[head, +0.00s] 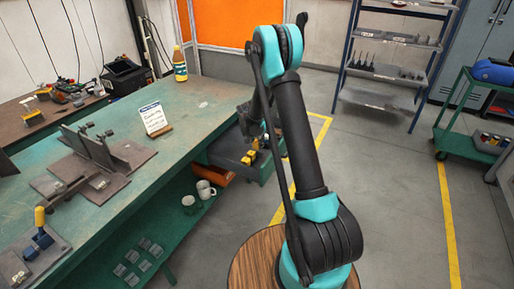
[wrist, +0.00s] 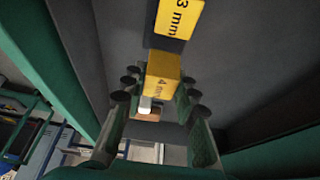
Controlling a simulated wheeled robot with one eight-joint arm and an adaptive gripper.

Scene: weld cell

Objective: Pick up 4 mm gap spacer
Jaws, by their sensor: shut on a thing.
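The 4 mm gap spacer (wrist: 163,70) is a yellow block with "4 mm" in black on its face. In the wrist view it sits between the two fingers of my gripper (wrist: 160,88), which is shut on it. I cannot tell whether the spacer touches the grey surface behind it. In the head view my gripper is small and dark near the grey drawer (head: 228,150) at the bench's end, partly hidden by my arm. Yellow pieces (head: 249,157) show there, too small to read.
A yellow 3 mm spacer (wrist: 180,18) lies close beyond the held one. A green wall or edge (wrist: 75,70) runs along the left of the wrist view. The green bench (head: 190,115) holds a fixture (head: 95,155), a sign card (head: 153,118) and a yellow bottle (head: 180,64).

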